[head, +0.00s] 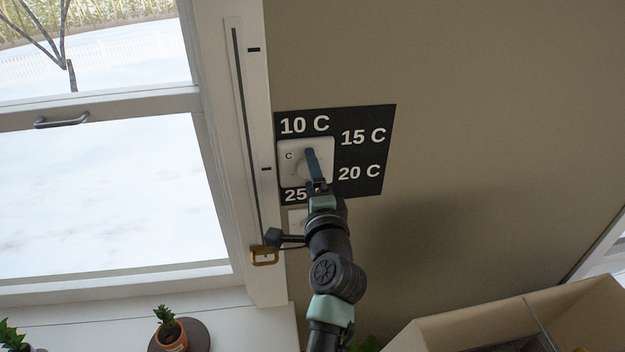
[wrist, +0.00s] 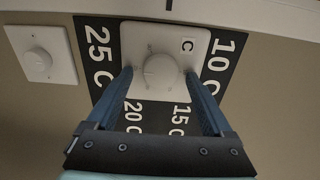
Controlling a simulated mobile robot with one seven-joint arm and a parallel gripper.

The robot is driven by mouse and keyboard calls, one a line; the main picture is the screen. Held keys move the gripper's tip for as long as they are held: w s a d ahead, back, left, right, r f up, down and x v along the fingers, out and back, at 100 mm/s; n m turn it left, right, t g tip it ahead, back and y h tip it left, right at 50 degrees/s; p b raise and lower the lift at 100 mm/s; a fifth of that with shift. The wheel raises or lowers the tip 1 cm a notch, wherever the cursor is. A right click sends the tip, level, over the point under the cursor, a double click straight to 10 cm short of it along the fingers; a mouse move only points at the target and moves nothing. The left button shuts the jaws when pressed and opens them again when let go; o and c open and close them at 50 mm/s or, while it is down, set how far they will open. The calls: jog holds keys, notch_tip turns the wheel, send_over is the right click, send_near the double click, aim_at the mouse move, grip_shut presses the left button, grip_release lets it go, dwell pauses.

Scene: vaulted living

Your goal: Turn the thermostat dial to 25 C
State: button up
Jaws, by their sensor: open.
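The thermostat is a white square plate with a round white dial (wrist: 160,71), set on a black panel (head: 360,153) marked 10 C, 15 C, 20 C and 25 C. In the head view my gripper (head: 313,160) covers much of the dial and part of the 25 C label. In the wrist view my gripper (wrist: 163,80) is open. Its two blue fingers reach toward the plate, one on each side of the dial, with gaps between them and the dial. I cannot tell exactly where the dial's mark points.
A second white plate with a round knob (wrist: 38,58) is on the wall beside the panel, partly hidden by my arm in the head view. A window with a white frame (head: 215,150) is at left. Potted plants (head: 170,333) stand on the sill. An open cardboard box (head: 470,325) is at lower right.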

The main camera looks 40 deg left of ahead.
jog(key=b+v, duration=0.4)
jog(key=v, duration=0.9)
jog(key=shift+a, duration=0.1)
jog(key=w+d+r+n+t+h+b, duration=0.1)
jog(key=w+d+r+n+t+h, duration=0.2)
jog(key=d+r, duration=0.45)
jog(key=d+r+n+t+h+b, duration=0.2)
jog(key=d+r+t, duration=0.3)
jog(key=r, duration=0.5)
jog(key=s+d+r+n+t+h, duration=0.1)
jog(key=s+d+r+t+h, duration=0.3)
jog(key=d+r, duration=0.2)
jog(key=s+d+r+n+t+h+b, duration=0.1)
jog(key=s+d+r+n+t+h, duration=0.1)
jog(key=d+r, duration=0.5)
jog(key=s+r+t+h, duration=0.1)
jog(key=s+r+h, duration=0.1)
jog(key=s, duration=0.1)
jog(key=shift+t+h, duration=0.4)
jog(key=shift+r, duration=0.15)
